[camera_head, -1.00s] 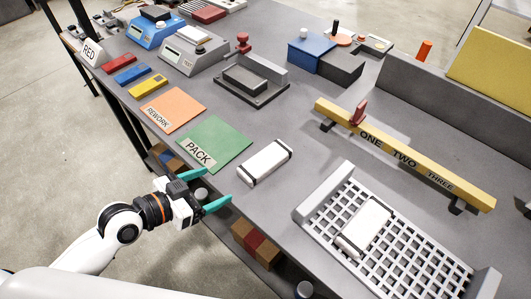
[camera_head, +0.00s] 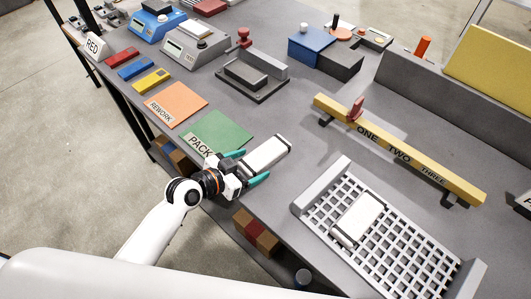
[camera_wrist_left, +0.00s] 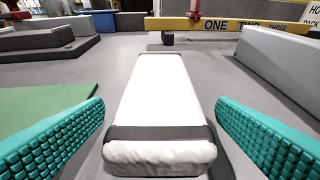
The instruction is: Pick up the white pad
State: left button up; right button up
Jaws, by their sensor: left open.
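A white pad (camera_head: 267,152) with dark bands near its ends lies on the grey table, beside the green PACK mat. In the left wrist view the pad (camera_wrist_left: 160,100) lies lengthwise between the fingers, its near end toward me. My left gripper (camera_head: 250,167) is open at the pad's near end, one teal finger on each side. In the left wrist view, gaps show between both fingers of the gripper (camera_wrist_left: 160,138) and the pad. A second white pad (camera_head: 358,217) with dark ends lies on the white grid rack. My right gripper is not in view.
The green PACK mat (camera_head: 220,130) and orange REWORK mat (camera_head: 177,104) lie left of the pad. The white grid rack (camera_head: 318,203) stands to the right. A yellow bar (camera_head: 410,153) marked ONE TWO THREE stands behind. A grey fixture (camera_head: 252,78) sits farther back.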

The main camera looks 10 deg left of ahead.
pick_arm(q)
jog(key=shift+c, duration=0.3)
jog(key=c, duration=1)
